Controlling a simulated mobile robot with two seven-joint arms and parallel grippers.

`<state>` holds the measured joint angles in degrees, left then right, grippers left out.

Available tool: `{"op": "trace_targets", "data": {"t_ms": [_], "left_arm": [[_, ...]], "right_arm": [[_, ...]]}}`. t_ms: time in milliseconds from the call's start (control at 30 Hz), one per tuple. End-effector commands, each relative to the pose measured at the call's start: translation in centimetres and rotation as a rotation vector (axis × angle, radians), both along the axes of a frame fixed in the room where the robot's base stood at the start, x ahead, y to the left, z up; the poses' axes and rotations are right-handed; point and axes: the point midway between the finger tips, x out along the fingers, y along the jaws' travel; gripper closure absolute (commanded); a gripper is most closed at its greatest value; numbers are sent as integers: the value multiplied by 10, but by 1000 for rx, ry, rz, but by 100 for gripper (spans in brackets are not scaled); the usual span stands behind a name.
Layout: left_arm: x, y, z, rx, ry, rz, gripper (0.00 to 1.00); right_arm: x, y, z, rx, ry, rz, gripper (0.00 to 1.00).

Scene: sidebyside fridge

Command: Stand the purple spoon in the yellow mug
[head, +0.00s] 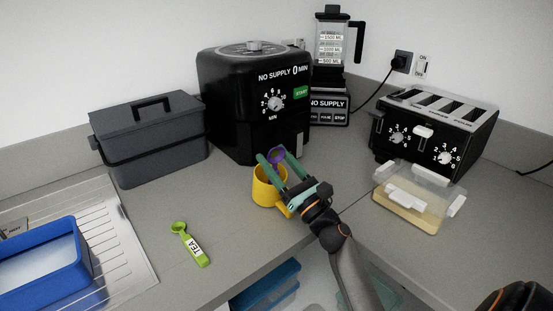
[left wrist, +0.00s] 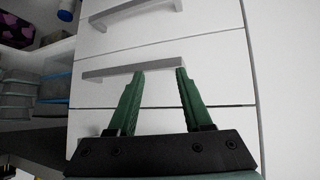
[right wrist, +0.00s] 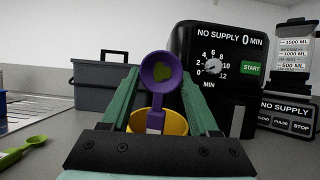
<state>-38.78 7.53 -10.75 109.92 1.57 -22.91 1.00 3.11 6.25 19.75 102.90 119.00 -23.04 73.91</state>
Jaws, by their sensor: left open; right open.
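The yellow mug (head: 266,192) stands on the grey counter in front of the black air fryer. The purple spoon (right wrist: 161,78) has its bowl up above the mug's rim, and its handle goes down in front of or into the yellow mug (right wrist: 172,122); it also shows in the head view (head: 276,156). My right gripper (head: 270,157) is open, with its green fingers on either side of the spoon and over the mug. Whether a finger touches the spoon I cannot tell. My left gripper (left wrist: 156,72) is open and empty, facing white drawers.
A green spoon (head: 190,244) lies on the counter at left. The black air fryer (head: 240,90), blender (head: 331,45), toaster (head: 430,130), clear-lidded box (head: 415,197) and dark grey bin (head: 150,135) stand around. A blue basin (head: 45,268) sits at the sink.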

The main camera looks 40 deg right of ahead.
Motion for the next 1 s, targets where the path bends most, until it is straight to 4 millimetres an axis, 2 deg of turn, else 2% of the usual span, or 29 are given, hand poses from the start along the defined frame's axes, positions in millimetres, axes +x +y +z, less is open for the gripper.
{"op": "trace_targets", "data": {"t_ms": [33, 167, 367, 600, 800, 1000], "left_arm": [[0, 0, -4, 0, -1, 0, 50], [0, 0, -8, 0, 1, -1, 50], [0, -6, -19, -5, 12, -10, 50], [10, -16, -18, -19, -3, -30, 50], [12, -17, -19, -18, -1, -33, 50], [12, -18, -16, -20, -3, -34, 50]], "right_arm": [[1, 3, -36, 18, 66, 2, 39], [-12, 2, -41, 17, 60, 3, 39], [-53, -1, -51, 12, 41, 0, 39], [-98, -6, -54, 3, 11, -2, 39], [-116, -7, -53, -1, -4, -2, 39], [-118, -7, -51, -3, -7, 0, 39]]}}
